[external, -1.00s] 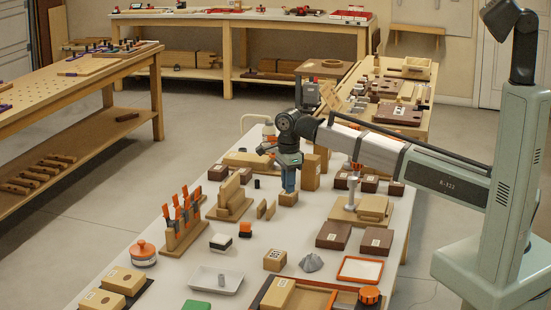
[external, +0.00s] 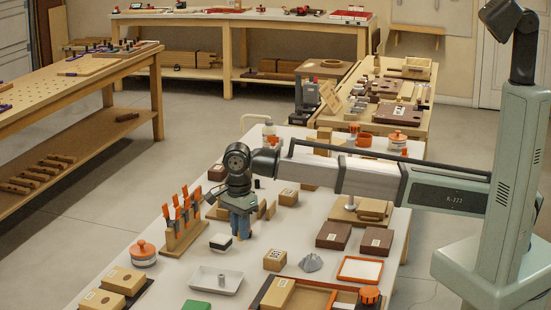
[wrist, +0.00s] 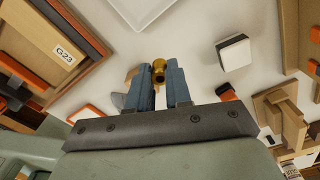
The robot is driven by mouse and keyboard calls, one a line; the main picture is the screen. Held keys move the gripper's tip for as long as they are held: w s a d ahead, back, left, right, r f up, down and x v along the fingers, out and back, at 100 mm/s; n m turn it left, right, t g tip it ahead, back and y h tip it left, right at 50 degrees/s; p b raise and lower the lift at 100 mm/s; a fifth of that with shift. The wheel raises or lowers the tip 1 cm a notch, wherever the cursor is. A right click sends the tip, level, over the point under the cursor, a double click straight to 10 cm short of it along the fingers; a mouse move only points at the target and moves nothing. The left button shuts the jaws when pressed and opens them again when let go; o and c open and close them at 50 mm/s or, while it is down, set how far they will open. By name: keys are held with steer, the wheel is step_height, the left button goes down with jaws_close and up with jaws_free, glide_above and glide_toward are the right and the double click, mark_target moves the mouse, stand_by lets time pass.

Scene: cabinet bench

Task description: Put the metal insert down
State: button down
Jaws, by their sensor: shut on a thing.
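The metal insert (wrist: 159,70) is a small brass-coloured ring or tube. It shows between the fingertips in the wrist view; in the external view I cannot make it out. My gripper (wrist: 160,78) has blue fingers and is shut on it. In the external view my gripper (external: 241,234) points down over the middle of the white bench, just right of a black-and-white block (external: 220,242). That block also shows in the wrist view (wrist: 234,52), apart from the fingers. How high the insert is above the bench is hard to tell.
A white tray (external: 236,288) holds a small grey cylinder. A rack with orange-handled clamps (external: 178,244) stands left of my gripper. A wooden block with holes (external: 275,260) and a grey lump (external: 312,262) lie to the right. A wooden organiser (wrist: 84,20) shows at upper left in the wrist view.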

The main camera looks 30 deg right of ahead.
mark_target(212, 282)
steer(key=s+a+n, duration=0.2)
steer(key=a+n, duration=0.8)
steer(key=n, duration=0.6)
steer(key=shift+s+f, duration=0.15)
steer(key=shift+f, duration=4.5)
steer(key=shift+f, duration=0.15)
steer(key=c, duration=1.1)
jaws_free()
steer(key=shift+o, duration=0.2)
step_height(212, 282, up, 12)
